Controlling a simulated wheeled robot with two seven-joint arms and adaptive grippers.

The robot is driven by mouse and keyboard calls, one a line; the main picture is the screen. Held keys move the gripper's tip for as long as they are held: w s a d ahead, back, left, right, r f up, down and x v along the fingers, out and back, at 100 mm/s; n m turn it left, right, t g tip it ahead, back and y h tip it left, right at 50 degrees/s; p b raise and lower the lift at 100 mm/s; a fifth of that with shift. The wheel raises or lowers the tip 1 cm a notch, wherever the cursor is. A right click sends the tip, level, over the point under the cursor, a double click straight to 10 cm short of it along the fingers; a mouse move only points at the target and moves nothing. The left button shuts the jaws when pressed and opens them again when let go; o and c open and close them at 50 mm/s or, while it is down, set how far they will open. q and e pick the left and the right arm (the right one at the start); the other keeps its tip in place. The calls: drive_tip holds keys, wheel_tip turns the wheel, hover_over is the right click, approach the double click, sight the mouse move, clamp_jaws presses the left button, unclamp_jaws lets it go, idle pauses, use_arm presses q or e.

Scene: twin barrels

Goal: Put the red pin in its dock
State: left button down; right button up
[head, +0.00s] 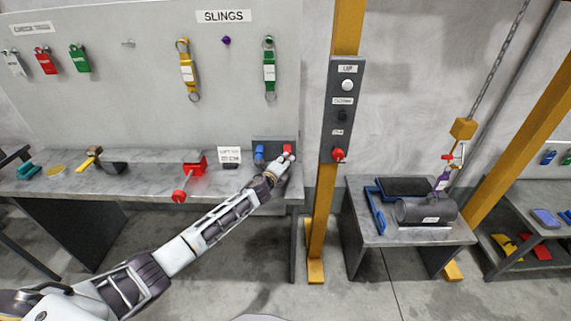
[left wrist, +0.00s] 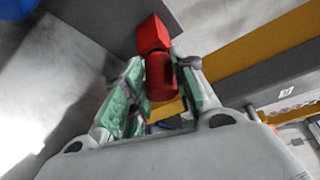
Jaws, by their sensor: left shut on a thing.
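My left gripper (head: 284,160) is at the right end of the grey workbench, in front of a dark dock panel (head: 275,141). In the left wrist view its green-padded fingers are shut on the red pin (left wrist: 161,78), a red cylinder. A red square block (left wrist: 152,34) lies right at the pin's far end, against a dark grey surface. I cannot tell whether it is the dock or part of the pin, nor whether the pin is seated. In the head view red (head: 288,149) shows just beyond the fingertips. My right gripper is not in view.
A blue block (head: 259,153) sits on the panel left of the red. A red vise-like tool (head: 194,168) and a small sign (head: 229,155) stand on the bench. A yellow post (head: 324,220) with a button box (head: 343,110) rises close to the right.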

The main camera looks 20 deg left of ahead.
use_arm(q)
drive_tip(key=shift+w+a, duration=0.1)
drive_tip(key=shift+w, duration=0.2)
drive_tip(key=c, duration=1.1)
unclamp_jaws()
drive_tip(key=shift+v, duration=6.05)
